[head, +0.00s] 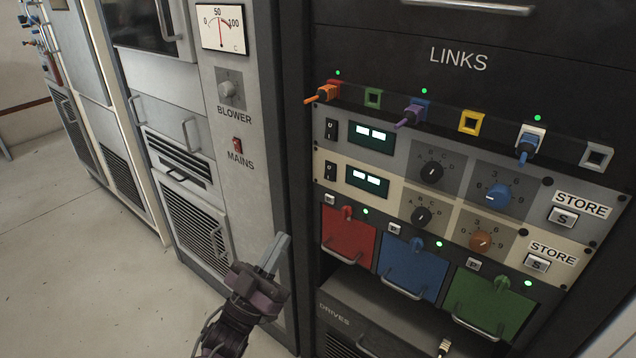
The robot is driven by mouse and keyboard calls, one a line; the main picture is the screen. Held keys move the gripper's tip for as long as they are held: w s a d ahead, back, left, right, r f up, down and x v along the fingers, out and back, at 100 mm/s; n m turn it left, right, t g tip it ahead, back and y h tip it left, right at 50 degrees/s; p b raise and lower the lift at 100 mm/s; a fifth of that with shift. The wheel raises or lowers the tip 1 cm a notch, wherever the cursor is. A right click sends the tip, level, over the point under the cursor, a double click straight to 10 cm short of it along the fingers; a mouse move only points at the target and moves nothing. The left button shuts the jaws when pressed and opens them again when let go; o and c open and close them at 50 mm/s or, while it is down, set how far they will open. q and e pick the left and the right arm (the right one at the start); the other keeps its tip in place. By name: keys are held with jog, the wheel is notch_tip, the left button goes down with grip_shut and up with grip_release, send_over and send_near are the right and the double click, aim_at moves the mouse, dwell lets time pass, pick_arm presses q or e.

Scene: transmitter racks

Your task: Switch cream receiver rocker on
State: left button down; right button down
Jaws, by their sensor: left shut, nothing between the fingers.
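The cream receiver (385,205) is the lower of two stacked receivers in the dark rack. Its small black rocker (330,171) sits at the panel's left end, beside a lit display (367,177). The rocker is too small for me to tell which side is pressed. My left gripper (273,254) is shut and empty, below and left of the rocker, in front of the rack's left edge. It is apart from the rocker. My right gripper is not in view.
The grey receiver (395,146) with its own rocker (332,129) is directly above. Plugs and sockets line the LINKS strip (458,122). Red, blue and green drive modules (408,266) with protruding handles are below. A grey cabinet (235,180) stands left; floor (80,260) is clear.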

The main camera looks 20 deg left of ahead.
aim_at(328, 174)
pick_arm(q)
jog(key=shift+r, duration=0.1)
jog(key=x, duration=0.4)
jog(key=w+f+x, duration=0.1)
jog(key=x, duration=0.3)
jog(key=f+x, duration=0.1)
jog(key=x, duration=0.3)
jog(key=shift+w+d+r, duration=0.1)
jog(key=shift+w+d, duration=0.2)
jog(key=shift+w, duration=0.1)
jog(key=shift+w+d, duration=0.1)
jog(key=shift+w, duration=0.15)
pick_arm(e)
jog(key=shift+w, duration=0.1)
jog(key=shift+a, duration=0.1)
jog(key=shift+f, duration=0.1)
